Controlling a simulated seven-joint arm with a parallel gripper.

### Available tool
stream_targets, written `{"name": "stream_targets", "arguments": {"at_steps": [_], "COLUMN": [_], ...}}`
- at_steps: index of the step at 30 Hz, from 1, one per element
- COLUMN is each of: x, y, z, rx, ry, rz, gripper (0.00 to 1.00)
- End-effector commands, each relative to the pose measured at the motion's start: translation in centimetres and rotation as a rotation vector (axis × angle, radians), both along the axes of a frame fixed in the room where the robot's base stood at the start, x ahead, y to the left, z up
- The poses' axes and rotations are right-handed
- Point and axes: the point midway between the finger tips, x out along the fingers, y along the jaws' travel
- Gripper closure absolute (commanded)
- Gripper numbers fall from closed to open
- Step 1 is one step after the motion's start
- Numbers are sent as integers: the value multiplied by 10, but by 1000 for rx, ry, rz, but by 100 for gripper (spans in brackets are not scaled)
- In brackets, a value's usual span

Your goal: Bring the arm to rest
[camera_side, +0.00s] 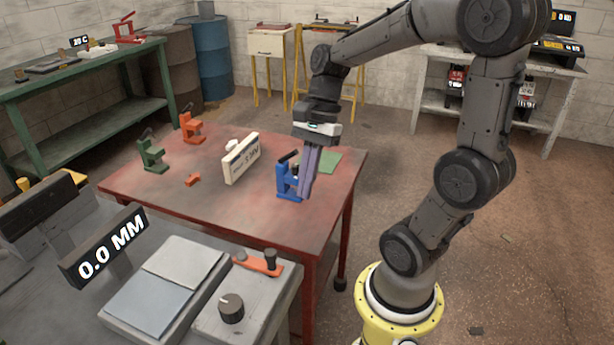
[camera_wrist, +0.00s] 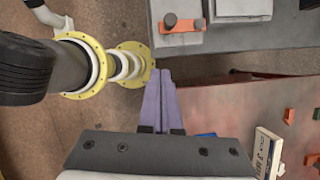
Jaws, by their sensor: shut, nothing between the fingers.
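My gripper (camera_side: 309,187) hangs over the right part of the red table, its two purple fingers pointing down and pressed together with nothing between them. The shut fingers also show in the wrist view (camera_wrist: 160,75). In the side view a blue clamp-like piece (camera_side: 286,182) stands just left of the fingers, partly overlapped by them; I cannot tell whether they touch. In the wrist view only a bit of blue (camera_wrist: 206,135) shows beside the gripper body. My arm is bent, reaching from its yellow base over to the table.
The red table (camera_side: 150,186) holds a white display box (camera_side: 241,158), green (camera_side: 152,155) and orange (camera_side: 191,128) clamp-like pieces, a small orange part (camera_side: 192,180) and a green mat (camera_side: 325,161). A grey bench (camera_side: 285,299) with a knob stands in front.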

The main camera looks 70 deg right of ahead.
Motion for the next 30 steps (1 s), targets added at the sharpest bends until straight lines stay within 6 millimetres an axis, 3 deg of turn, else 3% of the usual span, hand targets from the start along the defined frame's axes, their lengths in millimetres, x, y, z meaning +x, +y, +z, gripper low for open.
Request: {"name": "stream_targets", "arguments": {"at_steps": [6,20,23,26,30], "x": [-1,-1,0,-6,-32], "y": [-4,-3,5,26,53], "z": [11,11,15,26,34], "rx": [0,0,-9,-44,-196], "ry": [-1,0,-15,-65,-229], "rz": [0,3,40,133,452], "gripper": [100,100,100,100,100]}}
